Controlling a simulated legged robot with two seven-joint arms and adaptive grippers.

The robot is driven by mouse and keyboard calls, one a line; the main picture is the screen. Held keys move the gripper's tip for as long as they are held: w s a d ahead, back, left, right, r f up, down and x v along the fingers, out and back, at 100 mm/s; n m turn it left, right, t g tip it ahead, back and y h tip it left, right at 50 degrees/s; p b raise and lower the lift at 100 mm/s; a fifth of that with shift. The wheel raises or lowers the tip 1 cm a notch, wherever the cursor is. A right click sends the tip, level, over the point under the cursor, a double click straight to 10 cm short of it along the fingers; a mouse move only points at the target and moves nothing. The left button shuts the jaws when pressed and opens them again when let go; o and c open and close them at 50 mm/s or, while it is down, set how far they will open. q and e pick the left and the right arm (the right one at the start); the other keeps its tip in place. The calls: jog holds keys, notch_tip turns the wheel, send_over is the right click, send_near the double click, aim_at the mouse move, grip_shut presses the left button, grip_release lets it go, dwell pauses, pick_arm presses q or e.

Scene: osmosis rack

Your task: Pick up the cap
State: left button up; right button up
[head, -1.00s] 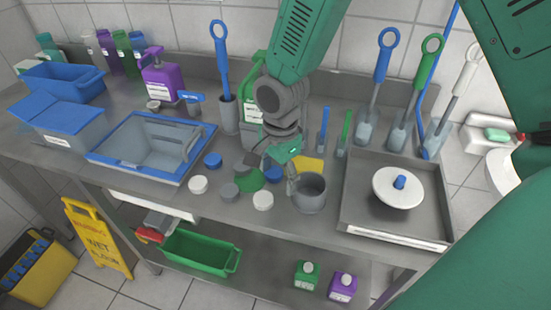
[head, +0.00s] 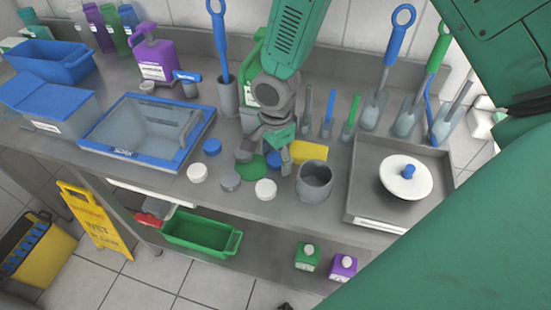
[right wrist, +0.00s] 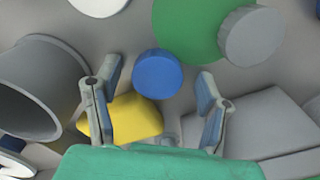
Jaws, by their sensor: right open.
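Several round caps lie on the steel counter. A blue cap (head: 274,159) sits under my right gripper (head: 266,160), partly hidden by it. In the right wrist view this blue cap (right wrist: 157,73) shows between the two spread fingertips (right wrist: 158,80), with nothing held. Another blue cap (head: 212,147) lies farther left. White caps (head: 197,173) and grey caps (head: 230,181) lie nearby, around a green disc (head: 254,170). My left gripper is not in view.
A grey cup (head: 314,184) and a yellow piece (head: 312,152) stand close to the right gripper. A tray (head: 359,193) with a white lid (head: 405,180) is at the right. A blue-rimmed basin (head: 175,163) is at the left.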

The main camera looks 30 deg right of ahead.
jog(key=shift+s, duration=0.1)
jog(key=c, duration=0.8)
notch_tip(320, 180, up, 28)
jog(key=shift+p, duration=0.4)
jog(key=shift+f, duration=0.1)
